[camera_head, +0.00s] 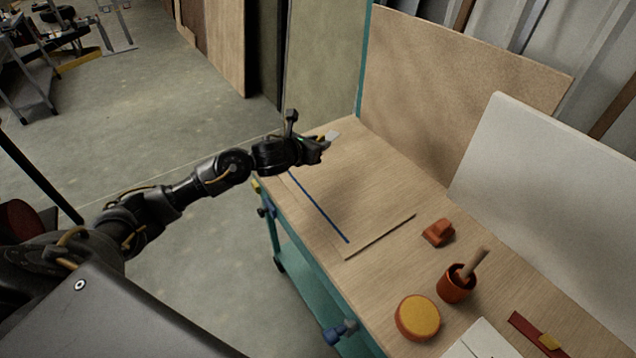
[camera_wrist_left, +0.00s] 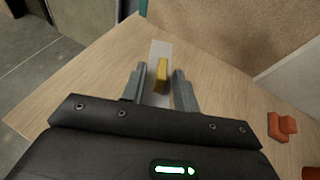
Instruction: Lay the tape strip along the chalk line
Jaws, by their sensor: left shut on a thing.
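My left gripper (camera_head: 322,146) is over the far left end of the wooden worktop. Its fingers are shut on the yellow tab (camera_wrist_left: 162,75) of a flat pale strip (camera_wrist_left: 158,50), which looks like the tape strip. The pale strip points away from the gripper, and its end also shows in the head view (camera_head: 332,136). I cannot tell whether it touches the surface. A straight blue line (camera_head: 318,209), apparently the chalk line, runs along a thin wooden board (camera_head: 370,231) nearer to me than the gripper. The arm hides part of the board's far end. My right gripper is not in view.
On the worktop to the right are an orange-red block (camera_head: 438,232), a red cup (camera_head: 455,288) with a wooden handle in it, a yellow-topped round tin (camera_head: 418,316), and a red strip (camera_head: 524,327) with a yellow block. Upright panels (camera_head: 450,100) line the back.

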